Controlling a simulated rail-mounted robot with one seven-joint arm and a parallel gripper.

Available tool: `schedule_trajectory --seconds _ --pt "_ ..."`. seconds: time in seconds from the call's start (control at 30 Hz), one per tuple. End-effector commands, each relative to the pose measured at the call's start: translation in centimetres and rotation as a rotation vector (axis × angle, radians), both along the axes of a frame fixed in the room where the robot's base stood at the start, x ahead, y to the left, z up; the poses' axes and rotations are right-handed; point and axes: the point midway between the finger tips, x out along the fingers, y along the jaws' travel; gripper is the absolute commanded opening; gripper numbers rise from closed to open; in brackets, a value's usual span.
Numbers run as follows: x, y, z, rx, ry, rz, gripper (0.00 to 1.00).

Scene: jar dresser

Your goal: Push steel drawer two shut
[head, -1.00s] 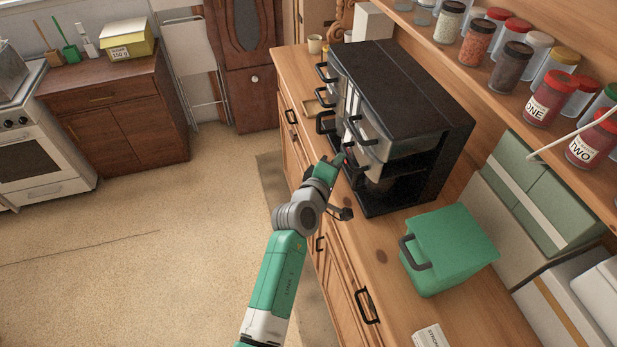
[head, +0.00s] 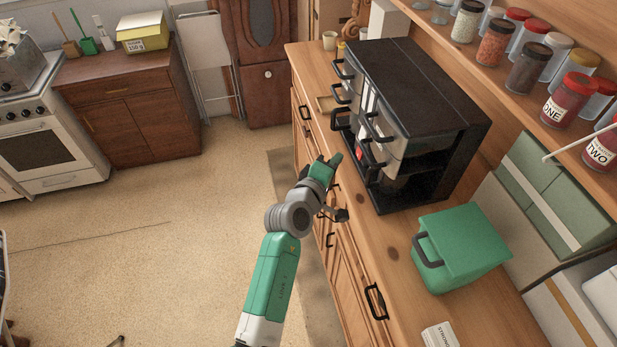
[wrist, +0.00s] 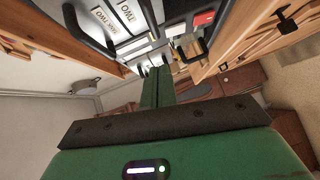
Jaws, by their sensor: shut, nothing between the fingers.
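The black drawer cabinet (head: 425,85) stands on the wooden counter, with steel drawer fronts (head: 390,138) and black handles facing left. A steel front with a label reading TWO (wrist: 127,13) shows upside down at the top of the wrist view, beside a large black handle (wrist: 88,32). How far that drawer stands out is unclear. A dark-handled drawer beside it stands open, with a red item (wrist: 204,18) inside that also shows in the head view (head: 359,154). My gripper (head: 335,160) is shut and empty, in front of the cabinet and apart from it; its fingers (wrist: 158,82) point towards the fronts.
A green lidded box (head: 460,245) with a dark handle stands on the counter (head: 390,240) nearer me. Wooden drawers with black handles (head: 376,302) line the counter's front. A shelf of jars (head: 570,98) hangs at right.

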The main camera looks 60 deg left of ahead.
Motion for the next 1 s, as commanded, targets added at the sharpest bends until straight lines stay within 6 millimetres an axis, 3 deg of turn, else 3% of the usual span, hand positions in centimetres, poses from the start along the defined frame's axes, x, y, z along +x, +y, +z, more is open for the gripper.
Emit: schedule_trajectory --seconds 0.2,0.4,0.87,0.93,1.0 --pt "-4.6 -2.9 0.6 0.000 0.001 -0.002 0.00" --pt "-6.6 -4.0 1.0 0.000 0.000 -0.002 0.00" --pt "-6.8 -4.1 1.1 0.000 0.000 -0.001 0.00" --pt "-6.4 -4.4 1.8 0.016 0.001 -0.009 0.00" --pt "-5.1 -5.7 4.2 0.079 0.007 -0.041 0.00"
